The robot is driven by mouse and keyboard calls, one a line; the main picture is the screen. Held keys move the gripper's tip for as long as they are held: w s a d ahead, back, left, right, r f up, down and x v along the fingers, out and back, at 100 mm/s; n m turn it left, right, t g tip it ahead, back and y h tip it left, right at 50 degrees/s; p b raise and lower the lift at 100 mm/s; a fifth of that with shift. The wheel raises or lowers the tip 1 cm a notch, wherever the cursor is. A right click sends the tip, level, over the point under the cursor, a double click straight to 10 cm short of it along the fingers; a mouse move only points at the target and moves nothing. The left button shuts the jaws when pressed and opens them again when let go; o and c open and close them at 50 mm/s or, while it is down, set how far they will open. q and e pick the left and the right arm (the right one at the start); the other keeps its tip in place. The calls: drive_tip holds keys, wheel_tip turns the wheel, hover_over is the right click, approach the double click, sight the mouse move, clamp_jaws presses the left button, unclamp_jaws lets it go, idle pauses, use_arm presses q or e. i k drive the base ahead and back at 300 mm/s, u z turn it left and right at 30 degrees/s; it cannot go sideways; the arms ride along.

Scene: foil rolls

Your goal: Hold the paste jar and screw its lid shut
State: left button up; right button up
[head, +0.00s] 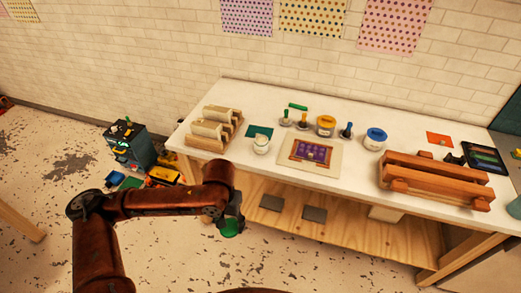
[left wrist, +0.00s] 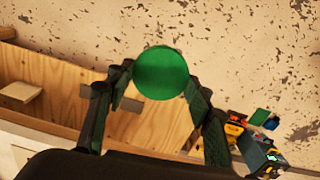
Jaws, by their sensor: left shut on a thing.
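My left gripper (head: 232,217) is low in front of the bench, below the tabletop edge and over the floor side of the lower shelf. It is shut on a round green lid-like piece (head: 230,229). In the left wrist view my left gripper (left wrist: 158,82) has a finger on each side of this green piece (left wrist: 161,72), which shows as a plain flat disc. A small pale jar (head: 261,145), perhaps the paste jar, stands upright on the white bench near its front edge, apart from the gripper. My right gripper is not in view.
On the white bench (head: 330,100) are a wooden rack (head: 212,130), a yellow jar (head: 326,126), a blue-topped jar (head: 375,139), a framed purple print (head: 312,152) and a large wooden clamp press (head: 437,178). A dark cart (head: 130,147) stands left of the bench.

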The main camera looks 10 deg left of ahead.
sight(262, 144)
drive_tip(key=u, duration=0.45)
drive_tip(key=i, duration=0.9)
